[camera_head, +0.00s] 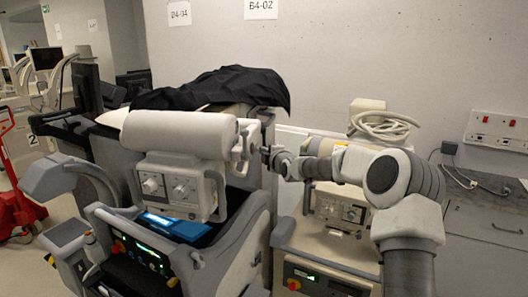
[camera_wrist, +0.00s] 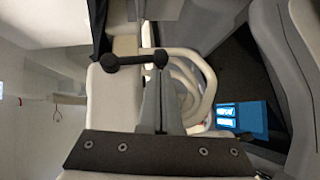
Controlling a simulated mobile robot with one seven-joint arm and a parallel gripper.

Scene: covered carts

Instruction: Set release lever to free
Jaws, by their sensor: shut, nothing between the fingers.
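A black bar with rounded ends (camera_wrist: 135,60), which looks like the release lever, shows in the wrist view, lying crosswise at the tips of my gripper (camera_wrist: 162,72). The fingers are together with nothing held between them. Their tips overlap the bar's right knob in the picture; I cannot tell whether they touch it. In the head view my gripper (camera_head: 272,154) reaches in from the right to the end of the white cylindrical head (camera_head: 180,132) of a grey cart. The lever is too small there to make out clearly.
A white looped tube or handle (camera_wrist: 205,85) lies just behind the fingers in the wrist view. A blue-lit screen (camera_head: 175,224) is on the grey cart. A black cover (camera_head: 225,88) drapes behind it. A second cart (camera_head: 335,245) stands close at right, below my arm.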

